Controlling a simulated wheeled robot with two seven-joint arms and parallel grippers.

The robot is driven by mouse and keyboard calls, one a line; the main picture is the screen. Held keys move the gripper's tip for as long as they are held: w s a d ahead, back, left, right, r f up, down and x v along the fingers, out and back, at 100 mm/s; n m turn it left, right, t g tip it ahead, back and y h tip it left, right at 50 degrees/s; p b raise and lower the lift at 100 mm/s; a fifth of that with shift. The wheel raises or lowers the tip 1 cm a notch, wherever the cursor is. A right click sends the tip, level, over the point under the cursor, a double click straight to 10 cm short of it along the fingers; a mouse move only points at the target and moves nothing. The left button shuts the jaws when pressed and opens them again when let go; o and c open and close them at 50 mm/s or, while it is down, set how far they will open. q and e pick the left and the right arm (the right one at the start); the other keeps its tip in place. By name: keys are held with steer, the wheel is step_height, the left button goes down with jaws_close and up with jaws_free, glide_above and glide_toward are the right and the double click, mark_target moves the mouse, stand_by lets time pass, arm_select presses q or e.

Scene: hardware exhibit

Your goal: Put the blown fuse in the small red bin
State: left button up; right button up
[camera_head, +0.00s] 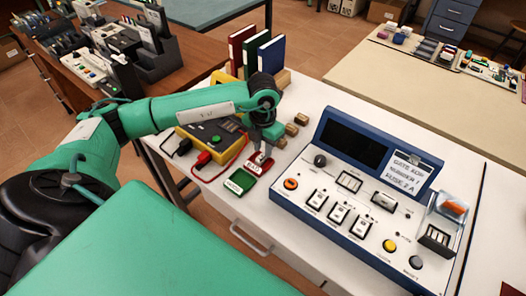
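The small red bin (251,168), with a white label, sits on the white table just behind a small green bin (240,181). My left gripper (262,154) points down right over the red bin and partly covers it. The fingertips are too small to tell whether they are apart or hold anything. A blown fuse cannot be made out; it may be hidden by the gripper or in the bin. My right gripper is out of view.
A blue-framed control panel (330,220) with buttons and a handwritten note fills the table to the right. A yellow meter (212,140) with red and black leads lies left of the gripper. Several brown blocks (292,130) and upright binders (271,55) stand behind.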

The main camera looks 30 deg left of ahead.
mark_target(263, 155)
arm_select(q)
step_height(263, 155, up, 10)
steer(key=shift+f+b, duration=0.25)
steer(key=shift+b, duration=0.05)
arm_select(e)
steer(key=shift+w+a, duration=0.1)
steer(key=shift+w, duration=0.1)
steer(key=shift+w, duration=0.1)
